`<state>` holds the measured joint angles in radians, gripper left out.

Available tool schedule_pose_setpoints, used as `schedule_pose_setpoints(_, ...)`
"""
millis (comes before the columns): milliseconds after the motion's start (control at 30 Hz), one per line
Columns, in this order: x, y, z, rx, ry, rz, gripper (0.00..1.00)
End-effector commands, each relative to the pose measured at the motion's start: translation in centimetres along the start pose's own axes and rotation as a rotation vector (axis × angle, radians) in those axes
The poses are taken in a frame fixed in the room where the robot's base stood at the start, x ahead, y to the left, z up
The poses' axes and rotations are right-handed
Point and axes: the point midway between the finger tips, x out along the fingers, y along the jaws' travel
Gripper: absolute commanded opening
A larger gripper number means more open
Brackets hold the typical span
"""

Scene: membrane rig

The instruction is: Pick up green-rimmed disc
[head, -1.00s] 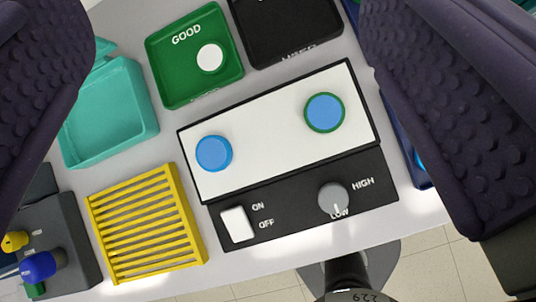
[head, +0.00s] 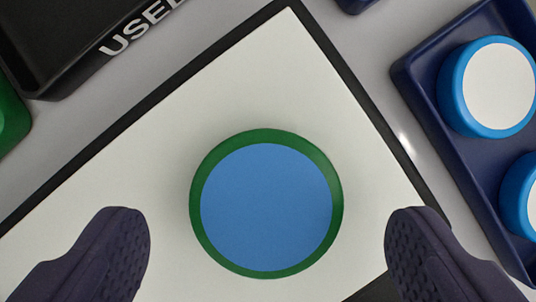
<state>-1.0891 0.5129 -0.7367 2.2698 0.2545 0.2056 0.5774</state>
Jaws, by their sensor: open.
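The green-rimmed disc (head: 266,204) has a blue top and a green rim. It lies on the white panel (head: 270,90) of the black-edged rig, near the panel's right corner. My gripper (head: 267,245) is open, with one dark textured finger on each side of the disc. Both fingers are apart from the disc, with white panel showing between. Nothing is held.
A dark blue tray (head: 425,85) at the right holds blue-rimmed white discs (head: 498,85). A black tray (head: 60,50) marked USED is at the upper left. A green tray (head: 10,118) shows at the left edge.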

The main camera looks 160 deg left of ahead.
Motion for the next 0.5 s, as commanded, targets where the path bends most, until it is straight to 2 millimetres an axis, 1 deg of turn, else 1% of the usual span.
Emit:
schedule_pose_setpoints(33,1.29,0.07,0.15,0.003,0.0,0.001,0.92)
schedule_pose_setpoints(100,1.77,0.09,0.06,0.003,0.0,0.001,0.92)
schedule_pose_setpoints(300,1.56,0.05,-0.03,0.0,0.0,0.001,0.92)
schedule_pose_setpoints(367,1.55,0.04,-0.04,0.0,0.0,0.0,0.78)
schedule_pose_setpoints(400,1.55,0.04,-0.04,0.0,0.0,0.0,0.69)
schedule_pose_setpoints(467,1.54,0.03,-0.05,0.0,0.0,0.0,0.55)
schedule_pose_setpoints(500,1.54,0.03,-0.05,0.0,0.0,0.0,0.46)
